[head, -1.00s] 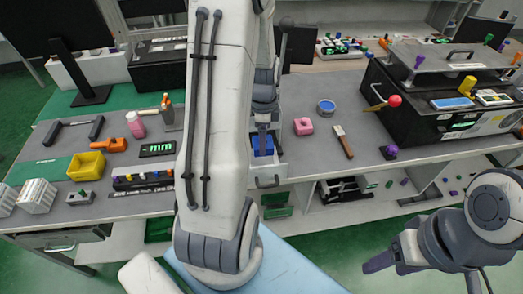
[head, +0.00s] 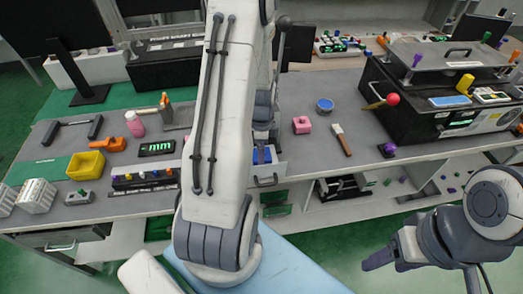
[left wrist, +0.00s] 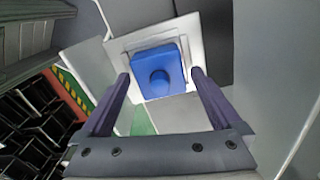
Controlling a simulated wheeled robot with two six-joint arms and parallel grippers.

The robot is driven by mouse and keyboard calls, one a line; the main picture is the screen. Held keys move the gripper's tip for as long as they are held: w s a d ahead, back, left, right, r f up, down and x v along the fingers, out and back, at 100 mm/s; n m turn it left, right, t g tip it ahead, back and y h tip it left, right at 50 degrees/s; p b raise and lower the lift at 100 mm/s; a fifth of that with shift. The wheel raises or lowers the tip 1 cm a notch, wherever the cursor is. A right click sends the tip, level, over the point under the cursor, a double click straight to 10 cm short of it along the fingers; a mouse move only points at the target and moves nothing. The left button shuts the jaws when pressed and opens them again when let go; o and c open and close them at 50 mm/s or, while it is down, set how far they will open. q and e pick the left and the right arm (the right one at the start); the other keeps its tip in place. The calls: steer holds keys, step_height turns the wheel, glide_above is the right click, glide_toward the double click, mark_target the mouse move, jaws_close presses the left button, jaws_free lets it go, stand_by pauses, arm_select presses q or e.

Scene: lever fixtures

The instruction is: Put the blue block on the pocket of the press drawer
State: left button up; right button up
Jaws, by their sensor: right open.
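The blue block (left wrist: 158,72), with a round knob on top, sits in the square pale pocket (left wrist: 119,45) of the press drawer in the left wrist view. In the head view the block (head: 262,156) shows low in the pulled-out drawer (head: 267,180), partly hidden by my left arm. My left gripper (left wrist: 160,75) is open, with one dark finger on each side of the block and gaps visible between. In the head view its fingers (head: 262,137) are hard to make out. My right gripper (head: 378,260) is open and empty at the lower right, away from the bench.
A black machine with a red-knobbed lever (head: 392,99) stands further right. A yellow bin (head: 86,166) and tools lie left.

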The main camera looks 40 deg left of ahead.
arm_select(q)
step_height(320, 180, up, 12)
steer(key=b, duration=0.1)
steer(key=s+d+r+n, duration=0.1)
steer(key=d+r, duration=0.1)
steer(key=d, duration=0.7)
steer(key=s+d+r, duration=0.1)
steer(key=d+r, duration=0.1)
steer(key=d, duration=0.8)
steer(key=s+d+r+n+h, duration=0.1)
steer(key=s+d+n, duration=0.1)
steer(key=s+d, duration=0.9)
steer(key=s, duration=0.3)
steer(key=shift+s+d+r, duration=0.2)
steer(key=shift+d+r, duration=0.05)
steer(key=shift+d, duration=0.15)
